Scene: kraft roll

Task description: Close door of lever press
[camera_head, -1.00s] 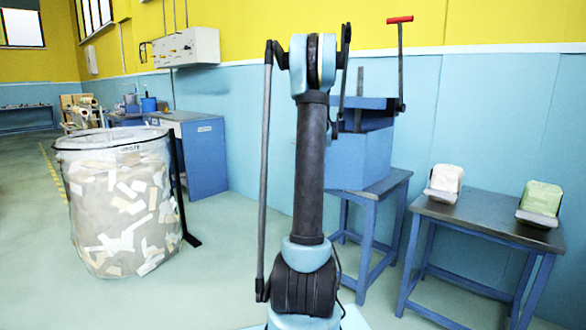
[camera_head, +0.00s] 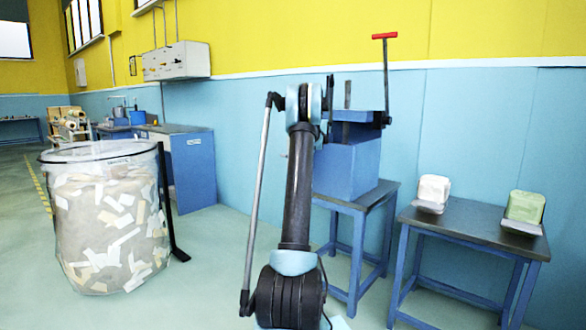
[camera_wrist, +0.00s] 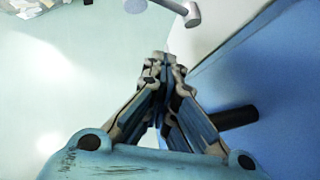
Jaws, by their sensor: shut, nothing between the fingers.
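The lever press (camera_head: 347,168) is a blue box on a blue-legged table (camera_head: 378,193). Its upright lever ends in a red handle (camera_head: 384,36). My arm covers the left part of the press in the head view, and I cannot make out there whether its door is open. My gripper (camera_wrist: 165,62) is shut and empty in the wrist view; the head view does not show its fingers clearly. A blue panel (camera_wrist: 270,75), likely part of the press, fills the right of the wrist view. A short dark bar (camera_wrist: 236,117) shows beside the right finger; contact is unclear.
A clear bin of paper scraps (camera_head: 110,215) stands at the left. A blue cabinet (camera_head: 190,165) is behind it. Floor between bin and press is open.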

